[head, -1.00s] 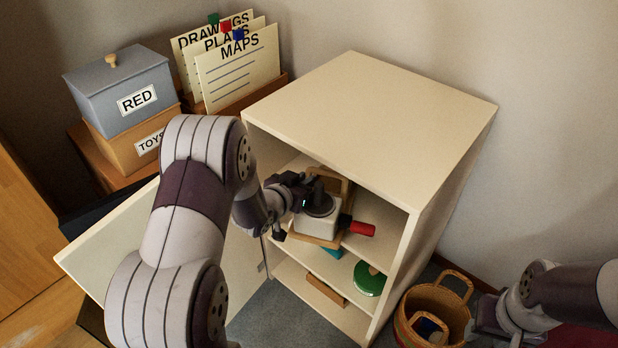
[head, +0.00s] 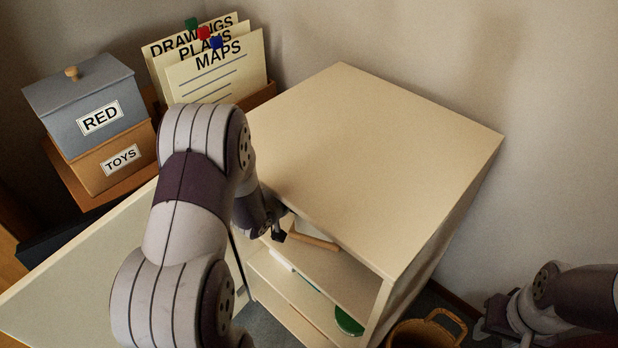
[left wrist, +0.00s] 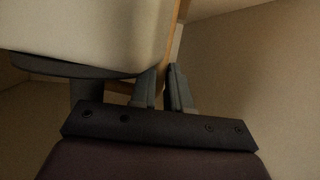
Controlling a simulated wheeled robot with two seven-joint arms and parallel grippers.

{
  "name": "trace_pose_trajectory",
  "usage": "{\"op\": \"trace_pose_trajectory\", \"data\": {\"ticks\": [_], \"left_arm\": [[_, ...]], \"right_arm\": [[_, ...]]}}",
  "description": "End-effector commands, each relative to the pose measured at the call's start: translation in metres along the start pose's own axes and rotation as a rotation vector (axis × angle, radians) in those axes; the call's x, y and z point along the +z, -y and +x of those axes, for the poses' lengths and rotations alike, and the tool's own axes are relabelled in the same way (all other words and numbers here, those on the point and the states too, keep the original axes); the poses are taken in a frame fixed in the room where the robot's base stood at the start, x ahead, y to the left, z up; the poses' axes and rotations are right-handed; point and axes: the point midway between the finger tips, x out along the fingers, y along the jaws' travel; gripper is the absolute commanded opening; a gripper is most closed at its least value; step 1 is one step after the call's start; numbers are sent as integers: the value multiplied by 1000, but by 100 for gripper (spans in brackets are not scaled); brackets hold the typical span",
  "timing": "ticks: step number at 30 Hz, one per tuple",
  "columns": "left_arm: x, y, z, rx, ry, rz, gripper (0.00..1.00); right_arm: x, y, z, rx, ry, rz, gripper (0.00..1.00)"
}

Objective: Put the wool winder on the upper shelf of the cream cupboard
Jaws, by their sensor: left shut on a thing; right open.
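The cream cupboard (head: 370,150) stands open. The wool winder (head: 314,240) is mostly hidden under its top panel; only part of its wooden base and pale body shows, inside the upper compartment. In the left wrist view its pale body (left wrist: 90,35) fills the upper left. My left gripper (left wrist: 165,90) is shut on the winder at the cupboard's opening; in the head view the arm hides most of it. I cannot tell whether the winder touches the upper shelf (head: 335,272). My right gripper (head: 495,315) is open and empty at the lower right, away from the cupboard.
A green item (head: 348,321) lies on the lower shelf. The open cupboard door (head: 80,260) is at left. A basket (head: 428,332) stands right of the cupboard. The RED box (head: 85,105), TOYS box (head: 118,165) and file cards (head: 220,75) stand behind left.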

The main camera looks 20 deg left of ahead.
Motion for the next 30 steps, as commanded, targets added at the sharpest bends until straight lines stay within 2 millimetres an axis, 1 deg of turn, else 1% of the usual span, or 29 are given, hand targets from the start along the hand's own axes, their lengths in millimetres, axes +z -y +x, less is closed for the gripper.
{"op": "trace_pose_trajectory", "data": {"ticks": [1,2,9,12,13,15,22,25,28,30], "left_arm": [[5,1,-2,-2,-2,-2,0],[5,1,-3,-2,-1,-1,0],[5,1,-4,-1,-2,0,0],[7,1,-3,-1,-2,0,0],[10,0,-3,0,5,-1,23],[9,0,-3,0,5,-1,42],[9,0,-3,0,5,-1,42],[5,0,-5,0,4,-1,42],[4,0,-16,-1,4,0,42],[4,1,-29,-2,6,-2,42]], "right_arm": [[1,0,4,0,1,0,43],[1,0,4,0,1,0,43],[1,0,3,0,1,0,43],[1,0,5,0,1,0,43],[1,0,5,0,1,0,43],[1,0,5,0,1,0,43],[1,0,4,0,1,0,43],[0,0,1,0,1,0,43],[0,0,-3,0,1,0,43],[-1,0,-8,0,1,0,43]]}}
